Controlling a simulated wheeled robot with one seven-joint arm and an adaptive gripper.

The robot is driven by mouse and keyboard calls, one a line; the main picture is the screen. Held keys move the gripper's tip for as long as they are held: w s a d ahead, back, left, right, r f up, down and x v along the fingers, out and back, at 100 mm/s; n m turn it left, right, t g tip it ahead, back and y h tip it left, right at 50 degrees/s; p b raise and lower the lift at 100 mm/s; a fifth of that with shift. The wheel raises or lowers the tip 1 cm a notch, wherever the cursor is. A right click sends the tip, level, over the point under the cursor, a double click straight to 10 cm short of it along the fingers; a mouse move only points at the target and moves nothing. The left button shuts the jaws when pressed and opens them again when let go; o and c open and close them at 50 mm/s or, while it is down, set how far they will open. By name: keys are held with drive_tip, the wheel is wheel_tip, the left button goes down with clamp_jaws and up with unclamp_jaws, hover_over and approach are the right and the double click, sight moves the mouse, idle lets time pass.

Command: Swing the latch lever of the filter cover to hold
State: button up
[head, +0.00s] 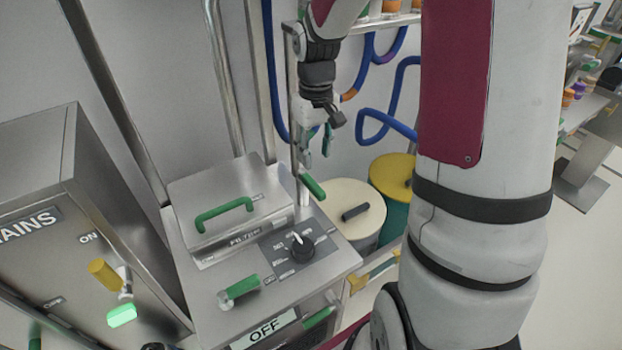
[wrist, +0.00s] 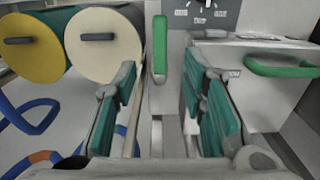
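The filter cover (head: 225,203) is a metal lid with a green bar handle (head: 224,214), lying on a metal cabinet at centre-left. A green lever (head: 312,187) sticks out beside the cover's right edge, near a metal post; it looks like the latch lever. In the wrist view this lever (wrist: 160,48) stands upright in the picture, between the lines of my two fingers and beyond their tips. My gripper (head: 316,150) is above the lever, open and empty, apart from it. In the wrist view my gripper (wrist: 160,78) shows both green-padded fingers spread. The lever's base is partly hidden.
A black dial knob (head: 302,248) sits on the panel in front of the cover. Cream (head: 352,208) and yellow (head: 392,172) drums stand right. Blue hoses (head: 385,120) hang behind.

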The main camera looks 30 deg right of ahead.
sight(315, 185)
wheel_tip(315, 185, down, 10)
drive_tip(key=shift+f, duration=0.15)
idle(0.3)
clamp_jaws()
